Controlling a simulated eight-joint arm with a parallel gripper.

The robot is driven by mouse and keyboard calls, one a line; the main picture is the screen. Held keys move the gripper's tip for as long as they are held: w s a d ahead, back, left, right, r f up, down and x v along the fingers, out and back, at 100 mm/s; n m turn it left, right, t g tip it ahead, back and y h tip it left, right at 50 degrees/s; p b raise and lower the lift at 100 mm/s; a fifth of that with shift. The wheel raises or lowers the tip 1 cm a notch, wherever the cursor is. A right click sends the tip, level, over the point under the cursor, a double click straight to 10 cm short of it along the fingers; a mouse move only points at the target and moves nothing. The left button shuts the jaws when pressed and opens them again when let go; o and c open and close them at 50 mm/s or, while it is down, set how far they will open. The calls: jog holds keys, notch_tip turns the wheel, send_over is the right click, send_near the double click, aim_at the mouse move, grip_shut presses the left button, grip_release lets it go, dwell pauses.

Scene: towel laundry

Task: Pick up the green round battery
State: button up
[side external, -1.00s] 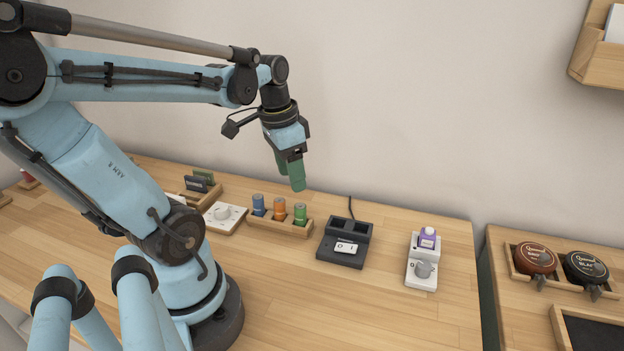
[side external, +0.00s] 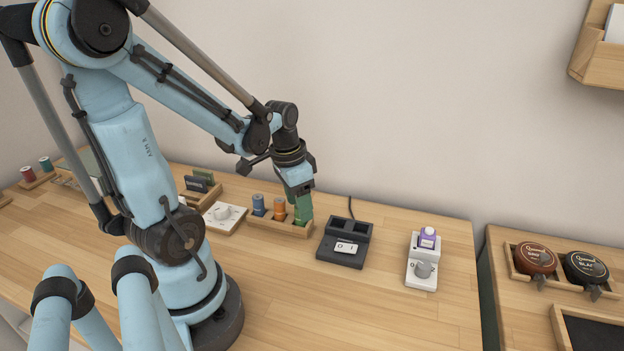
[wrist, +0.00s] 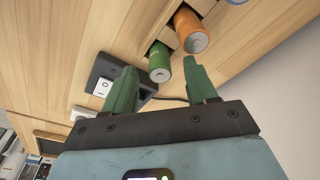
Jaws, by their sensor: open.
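The green round battery (wrist: 159,63) stands in a wooden tray (side external: 262,222), at the end nearest the black charger. My gripper (wrist: 165,85) is open, with its two green fingers on either side of the green battery in the wrist view. No contact with the battery is visible. In the side external view my gripper (side external: 303,215) is low over the right end of the tray, and its fingers mostly hide the green battery. An orange battery (wrist: 191,31) stands close beside the green one, near one finger.
A blue battery (side external: 258,204) stands at the tray's left end. The black charger (side external: 342,257) with a white switch sits just right of the tray. A white unit (side external: 421,281) with a purple bottle stands further right. A white dial box (side external: 222,224) is left of the tray.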

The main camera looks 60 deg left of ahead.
jog(key=shift+w+f, duration=0.2)
jog(key=shift+f, duration=0.95)
grip_shut()
